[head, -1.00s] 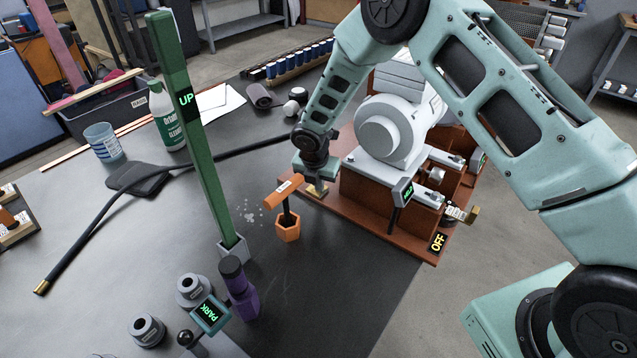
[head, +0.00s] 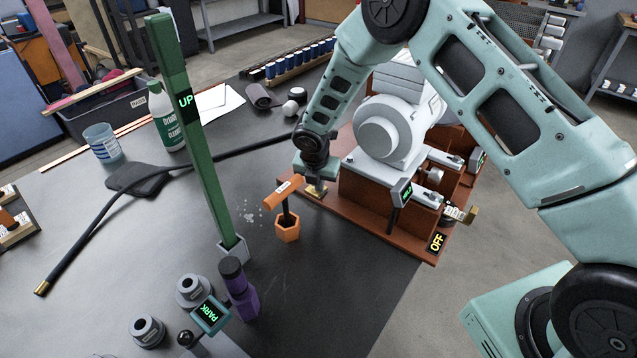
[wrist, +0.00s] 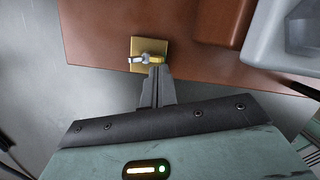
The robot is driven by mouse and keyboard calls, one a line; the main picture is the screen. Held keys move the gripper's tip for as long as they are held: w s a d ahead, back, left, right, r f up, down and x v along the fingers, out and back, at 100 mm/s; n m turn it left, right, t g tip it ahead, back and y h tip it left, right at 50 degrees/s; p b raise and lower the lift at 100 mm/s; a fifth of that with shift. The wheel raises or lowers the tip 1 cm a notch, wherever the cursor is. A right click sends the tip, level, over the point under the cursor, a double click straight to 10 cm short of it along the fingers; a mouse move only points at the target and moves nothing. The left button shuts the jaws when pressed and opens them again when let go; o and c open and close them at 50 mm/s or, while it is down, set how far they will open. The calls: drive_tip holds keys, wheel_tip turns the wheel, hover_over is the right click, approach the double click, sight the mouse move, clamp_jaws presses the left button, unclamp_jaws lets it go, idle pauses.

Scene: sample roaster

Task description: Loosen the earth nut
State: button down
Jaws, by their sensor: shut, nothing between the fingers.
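The earth nut (wrist: 147,59) looks like a small silvery wing nut in the wrist view. It sits on a square brass plate (wrist: 146,45) at the edge of the red-brown base (wrist: 200,30). My gripper (wrist: 157,70) is shut and empty, its fingertips right at the near side of the nut. I cannot tell whether they touch it. In the head view my gripper (head: 319,190) points down over the brass plate (head: 313,194) at the base's left corner. The nut itself is hidden there.
An orange hammer-shaped tool stands in an orange holder (head: 287,231) just left of the gripper. A tall green lever (head: 201,150) marked UP rises further left. The grey machine (head: 387,130) stands on the base to the right. Open bench lies in front.

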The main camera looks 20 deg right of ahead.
drive_tip(key=shift+d+n, duration=0.15)
drive_tip(key=shift+n, duration=0.15)
idle(0.5)
drive_tip(key=shift+d+p, duration=0.1)
drive_tip(key=shift+p, duration=0.4)
idle(4.5)
idle(0.6)
drive_tip(key=shift+w+a+r, duration=0.15)
drive_tip(key=shift+w+a, duration=0.15)
drive_tip(key=shift+a, duration=0.45)
